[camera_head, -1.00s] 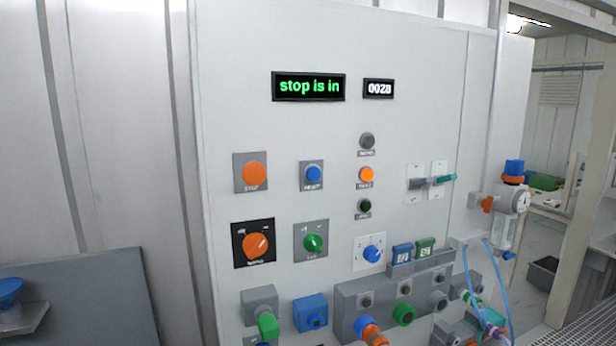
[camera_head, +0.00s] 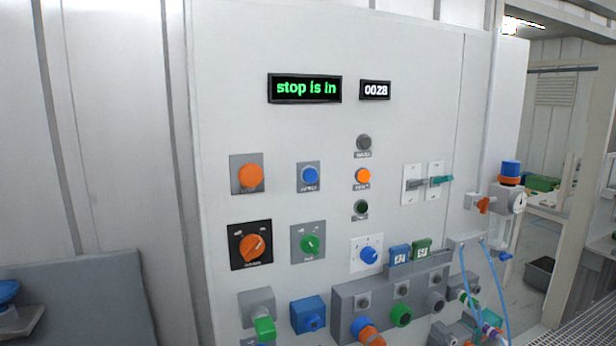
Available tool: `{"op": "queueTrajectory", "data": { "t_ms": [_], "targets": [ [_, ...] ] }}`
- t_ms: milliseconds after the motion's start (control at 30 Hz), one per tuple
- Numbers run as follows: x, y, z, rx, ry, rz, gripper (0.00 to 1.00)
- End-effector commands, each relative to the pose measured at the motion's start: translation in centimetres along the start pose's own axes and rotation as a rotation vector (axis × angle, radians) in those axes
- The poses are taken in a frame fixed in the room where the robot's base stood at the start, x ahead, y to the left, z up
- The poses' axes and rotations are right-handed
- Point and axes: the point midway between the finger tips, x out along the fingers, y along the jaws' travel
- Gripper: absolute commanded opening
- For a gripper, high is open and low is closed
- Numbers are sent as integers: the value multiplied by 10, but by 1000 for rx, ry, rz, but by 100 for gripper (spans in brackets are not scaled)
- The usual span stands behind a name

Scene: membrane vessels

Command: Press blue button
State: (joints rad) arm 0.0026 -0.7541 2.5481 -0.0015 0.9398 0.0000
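The blue button (camera_head: 310,175) is round and sits on a small grey plate on the upright white panel (camera_head: 230,110), with a label under it too small to read surely. It is right of the large orange stop button (camera_head: 250,176) and above a green rotary knob (camera_head: 311,244). A display (camera_head: 305,88) above reads "stop is in" in green, and a smaller one (camera_head: 375,90) reads "0028". Nothing covers the blue button. My gripper is not in view.
An orange rotary knob (camera_head: 252,246), a blue dial (camera_head: 370,255) and an orange lamp (camera_head: 363,176) are on the same panel. Lever switches (camera_head: 428,182) sit to the right. Connectors and blue hoses (camera_head: 497,285) stick out along the lower right. The panel's upper left is bare.

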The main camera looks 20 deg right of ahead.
Motion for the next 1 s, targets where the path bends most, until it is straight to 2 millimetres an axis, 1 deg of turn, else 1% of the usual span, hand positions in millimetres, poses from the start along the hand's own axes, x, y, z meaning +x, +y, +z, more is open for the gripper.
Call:
{"op": "queueTrajectory", "data": {
  "t_ms": [67, 567, 1000],
  "targets": [
    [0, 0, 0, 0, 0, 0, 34],
    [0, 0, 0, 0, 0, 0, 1],
    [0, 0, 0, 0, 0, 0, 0]
  ]
}}
